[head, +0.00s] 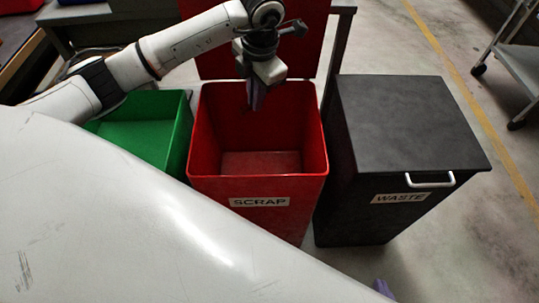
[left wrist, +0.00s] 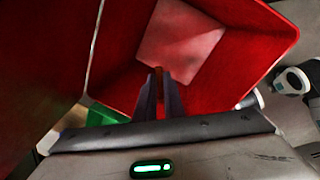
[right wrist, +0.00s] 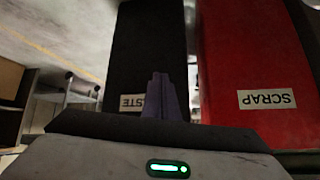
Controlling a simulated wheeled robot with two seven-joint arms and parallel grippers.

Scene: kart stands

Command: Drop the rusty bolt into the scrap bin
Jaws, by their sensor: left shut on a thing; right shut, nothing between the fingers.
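The red scrap bin (head: 258,187) stands open, its lid (head: 225,66) raised at the back. A white label on its front reads SCRAP. My left gripper (head: 254,104) is over the bin's opening, pointing down into it. In the left wrist view the left gripper (left wrist: 159,75) is shut on a small brown piece, the rusty bolt (left wrist: 158,72), with the bin's empty-looking floor beyond. The bolt is mostly hidden between the fingers. My right gripper (right wrist: 158,78) is shut and empty, facing the fronts of the bins; its tip also shows at the bottom of the head view.
A black WASTE bin (head: 405,130) with a closed lid and white handle stands right of the scrap bin. An open green bin (head: 150,135) stands to the left. A grey cart (head: 515,65) is at the upper right. Open floor lies to the right.

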